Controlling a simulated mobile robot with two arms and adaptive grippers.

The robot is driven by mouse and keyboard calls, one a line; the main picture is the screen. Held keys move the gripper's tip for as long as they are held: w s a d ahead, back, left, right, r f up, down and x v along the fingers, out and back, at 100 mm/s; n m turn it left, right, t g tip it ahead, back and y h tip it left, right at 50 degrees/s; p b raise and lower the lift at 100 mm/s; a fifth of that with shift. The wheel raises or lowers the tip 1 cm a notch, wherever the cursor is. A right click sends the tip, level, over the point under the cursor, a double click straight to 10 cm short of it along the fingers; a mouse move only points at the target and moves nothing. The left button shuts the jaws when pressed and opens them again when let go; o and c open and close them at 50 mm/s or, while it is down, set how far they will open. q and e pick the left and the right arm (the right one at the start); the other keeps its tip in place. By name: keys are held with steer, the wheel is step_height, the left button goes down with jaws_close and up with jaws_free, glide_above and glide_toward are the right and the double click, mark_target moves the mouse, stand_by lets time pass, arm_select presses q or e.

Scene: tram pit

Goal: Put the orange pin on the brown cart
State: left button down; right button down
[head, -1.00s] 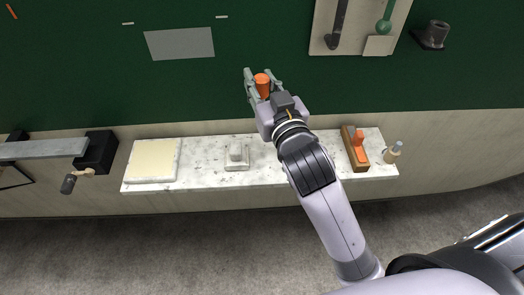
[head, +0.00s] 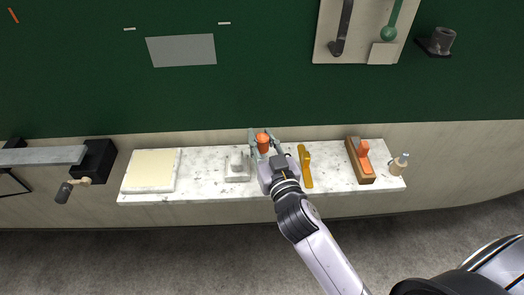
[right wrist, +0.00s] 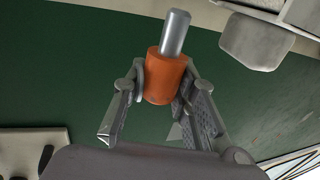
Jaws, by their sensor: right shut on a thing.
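The orange pin (head: 263,141) is an orange cylinder with a grey metal shaft, seen clearly in the right wrist view (right wrist: 165,78). My right gripper (head: 264,143) is shut on its orange part, with a finger on either side. In the head view the gripper and pin are over the middle of the white marble shelf; their height above it is hard to tell. I see nothing that is clearly a brown cart. A brown wooden block with an orange piece on top (head: 360,161) lies at the shelf's right part. My left gripper is not in view.
The marble shelf (head: 205,183) carries a cream pad (head: 151,169), a white block with a knob (head: 237,168), a yellow tool (head: 305,166) and a small bottle (head: 399,164). A green wall (head: 110,85) with a mounted panel (head: 365,40) stands behind.

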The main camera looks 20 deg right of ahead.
mark_target(263, 153)
steer(key=shift+f+b, duration=0.3)
steer(key=shift+f, duration=1.4)
steer(key=shift+f, duration=0.15)
steer(key=c, duration=1.8)
jaws_free()
steer(key=o, duration=0.5)
